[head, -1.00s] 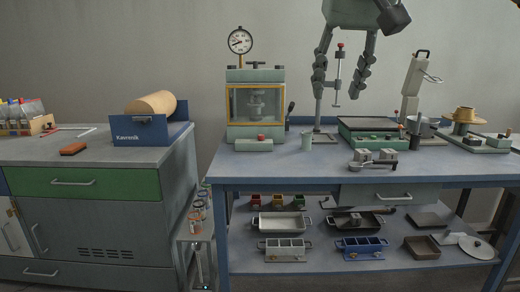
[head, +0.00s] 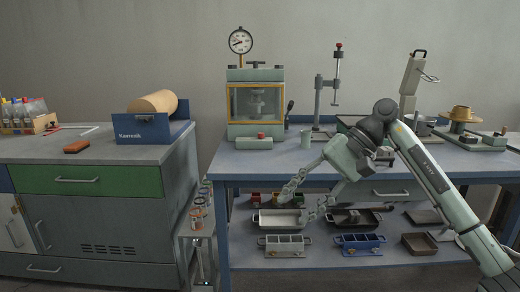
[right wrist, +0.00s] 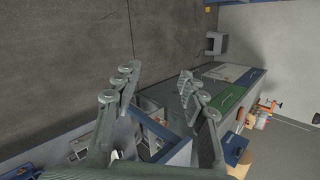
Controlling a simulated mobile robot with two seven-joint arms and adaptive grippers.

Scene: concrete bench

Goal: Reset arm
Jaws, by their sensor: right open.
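My right arm (head: 430,175) comes in from the lower right of the head view and bends at a dark joint in front of the bench. My right gripper (head: 297,207) points down and to the left, in front of the bench's front edge and lower shelf. Its two fingers are spread, with nothing between them. In the right wrist view the open fingers (right wrist: 157,78) stand apart, with the floor and the cabinets beyond them. My left gripper is not in view.
The blue-edged bench (head: 235,170) carries a green press cabinet (head: 256,75), a stand (head: 330,85) and other equipment. Its lower shelf (head: 240,258) holds several trays and bins. A cabinet (head: 85,180) with a green drawer stands at left. The right wrist view shows open floor (right wrist: 60,60).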

